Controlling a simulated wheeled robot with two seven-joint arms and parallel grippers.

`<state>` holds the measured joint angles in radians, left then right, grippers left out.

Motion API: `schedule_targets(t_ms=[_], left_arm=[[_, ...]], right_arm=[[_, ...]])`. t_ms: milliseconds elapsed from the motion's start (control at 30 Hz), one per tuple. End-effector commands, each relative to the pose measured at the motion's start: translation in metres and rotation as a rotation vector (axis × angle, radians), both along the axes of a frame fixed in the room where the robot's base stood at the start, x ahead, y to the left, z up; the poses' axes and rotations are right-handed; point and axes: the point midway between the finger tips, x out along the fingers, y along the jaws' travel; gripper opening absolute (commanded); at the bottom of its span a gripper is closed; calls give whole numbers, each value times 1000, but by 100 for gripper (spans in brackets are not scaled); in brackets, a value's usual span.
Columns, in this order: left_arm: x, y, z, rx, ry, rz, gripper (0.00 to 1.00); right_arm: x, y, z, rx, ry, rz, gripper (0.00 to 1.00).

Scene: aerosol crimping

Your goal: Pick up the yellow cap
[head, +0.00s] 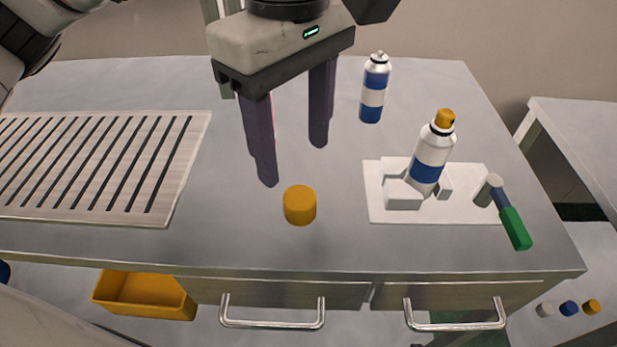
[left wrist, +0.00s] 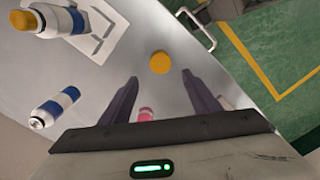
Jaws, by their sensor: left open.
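A yellow cap (head: 300,205) stands on the grey table near its front edge, left of the white fixture plate. My left gripper (head: 293,166) is open and empty above the table, behind the cap in the head view. In the left wrist view the cap (left wrist: 160,62) lies beyond the fingertips, roughly between the lines of the two open fingers (left wrist: 160,76). Nothing touches the cap. My right gripper does not show in either view.
A can with a yellow top (head: 432,155) stands in the white fixture (head: 380,208). Another blue-and-white can (head: 374,88) stands behind. A green-handled tool (head: 514,228) lies at right. A slotted rack (head: 188,150) is at left. A pink object (left wrist: 146,114) is partly hidden.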

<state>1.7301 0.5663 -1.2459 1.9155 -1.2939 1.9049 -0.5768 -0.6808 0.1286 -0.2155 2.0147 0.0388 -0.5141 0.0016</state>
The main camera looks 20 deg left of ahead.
Motion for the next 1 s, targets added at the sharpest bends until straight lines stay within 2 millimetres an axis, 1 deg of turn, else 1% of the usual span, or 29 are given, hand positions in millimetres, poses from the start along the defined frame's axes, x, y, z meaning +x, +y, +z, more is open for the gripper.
schedule_targets(t_ms=[33,200,367,500,600,733,933,1000], left_arm=[[-1,1,-9,2,5,0,56],[-1,-1,-34,0,3,0,56],[-2,-4,-49,0,3,-1,56],[-3,-10,-70,2,4,-1,56],[-3,-10,-84,1,4,0,56],[-3,-10,-91,-1,3,0,56],[-3,-10,-91,-1,2,-1,56],[-3,-10,-91,-1,2,-1,44]], right_arm=[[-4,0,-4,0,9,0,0],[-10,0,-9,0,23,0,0],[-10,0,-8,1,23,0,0],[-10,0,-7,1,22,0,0],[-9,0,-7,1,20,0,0],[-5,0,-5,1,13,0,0],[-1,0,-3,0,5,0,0],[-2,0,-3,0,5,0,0]])
